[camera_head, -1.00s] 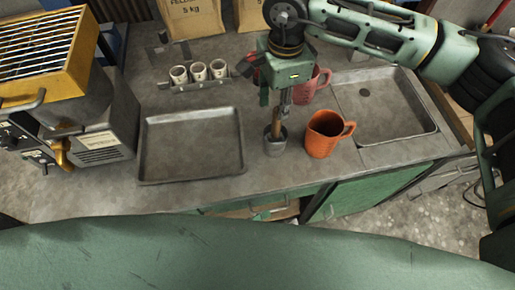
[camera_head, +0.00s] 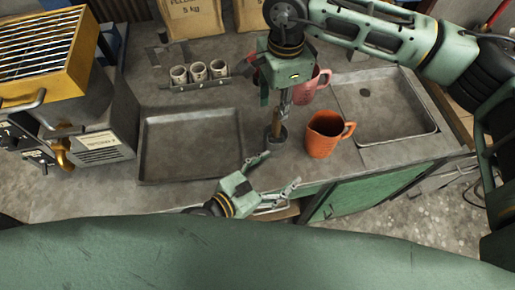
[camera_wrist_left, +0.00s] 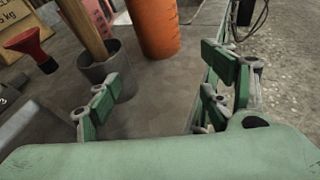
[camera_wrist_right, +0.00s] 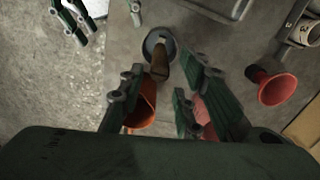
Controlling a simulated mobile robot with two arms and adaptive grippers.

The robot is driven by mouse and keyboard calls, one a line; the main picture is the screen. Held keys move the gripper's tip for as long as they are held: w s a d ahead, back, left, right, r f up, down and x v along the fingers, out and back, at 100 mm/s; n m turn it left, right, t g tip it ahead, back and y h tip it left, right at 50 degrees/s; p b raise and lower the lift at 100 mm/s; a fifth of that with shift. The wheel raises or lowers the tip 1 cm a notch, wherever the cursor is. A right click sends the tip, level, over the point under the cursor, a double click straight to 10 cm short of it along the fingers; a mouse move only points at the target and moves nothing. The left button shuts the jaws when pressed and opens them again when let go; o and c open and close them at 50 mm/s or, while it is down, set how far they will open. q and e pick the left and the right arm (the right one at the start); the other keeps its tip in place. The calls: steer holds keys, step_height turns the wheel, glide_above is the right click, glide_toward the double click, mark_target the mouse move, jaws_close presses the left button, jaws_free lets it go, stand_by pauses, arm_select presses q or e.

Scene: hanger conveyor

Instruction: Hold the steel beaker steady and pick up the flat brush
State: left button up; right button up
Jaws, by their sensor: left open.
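The steel beaker (camera_head: 277,143) stands upright on the counter, left of the orange mug. The flat brush (camera_head: 277,124) stands in it with its wooden handle up; its lower end is hidden inside. My right gripper (camera_head: 281,88) is above the beaker, pointing down. In the right wrist view the handle (camera_wrist_right: 161,68) shows between its parted fingers (camera_wrist_right: 160,95). My left gripper (camera_head: 273,172) is open at the counter's front edge, just in front of the beaker. In the left wrist view the beaker (camera_wrist_left: 122,68) is beyond the left finger, not centred between the fingers (camera_wrist_left: 160,95).
The orange mug (camera_head: 321,138) stands close right of the beaker, and a pink mug (camera_head: 305,91) stands behind. An empty tray (camera_head: 145,150) lies to the left, with a rack of small cups (camera_head: 198,84) behind it. A sink (camera_head: 385,112) is at right.

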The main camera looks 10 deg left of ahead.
mark_target(271, 141)
arm_select(q)
steer(key=w+a, duration=0.1)
steer(key=w+a+r+n+y, duration=0.1)
steer(key=w, duration=0.1)
steer(key=w+a+n, duration=0.1)
steer(key=a, duration=0.1)
steer(key=shift+w+r+y, duration=0.2)
steer(key=shift+r+y, duration=0.15)
steer(key=shift+y, duration=0.05)
steer(key=shift+w+a+f, duration=0.2)
steer(key=shift+w+a, duration=0.2)
steer(key=shift+a, duration=0.05)
steer(key=x, duration=0.7)
steer(key=shift+w+f, duration=0.1)
steer(key=shift+w, duration=0.15)
steer(key=c, duration=1.4)
